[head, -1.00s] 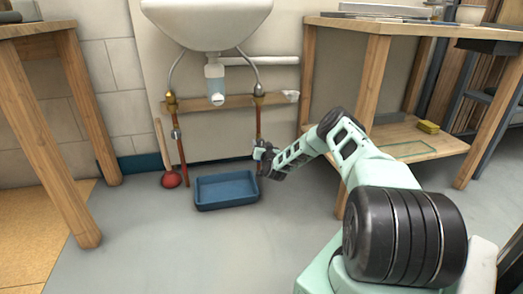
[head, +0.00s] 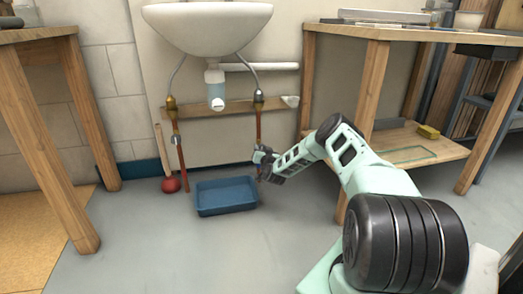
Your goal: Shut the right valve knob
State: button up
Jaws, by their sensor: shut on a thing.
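The right copper pipe (head: 258,125) runs down from the brass fitting under the right side of the sink. My gripper (head: 260,157) is at the lower part of this pipe, at about the height of the left valve. It is shut on the right valve knob, which my gripper hides almost fully. The knob's turn angle cannot be told. The left valve (head: 177,139) shows on the left copper pipe, apart from my gripper.
A white sink (head: 207,28) with a bottle-like trap (head: 215,90) hangs above. A blue tray (head: 226,196) lies on the floor below my gripper. A red plunger (head: 170,184) stands at left. Wooden benches (head: 372,38) flank the space; the front floor is clear.

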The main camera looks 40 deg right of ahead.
jog(key=m, duration=0.4)
jog(key=shift+m, duration=0.3)
jog(key=m, duration=0.4)
jog(key=shift+s+d+f+m, duration=0.1)
jog(key=shift+f+m, duration=0.05)
jog(key=shift+m, duration=0.15)
jog(key=m, duration=0.4)
jog(key=shift+f+b, duration=0.1)
jog(key=shift+b, duration=0.2)
jog(key=shift+m+b, duration=0.35)
jog(key=shift+m, duration=1.65)
jog(key=o, duration=1)
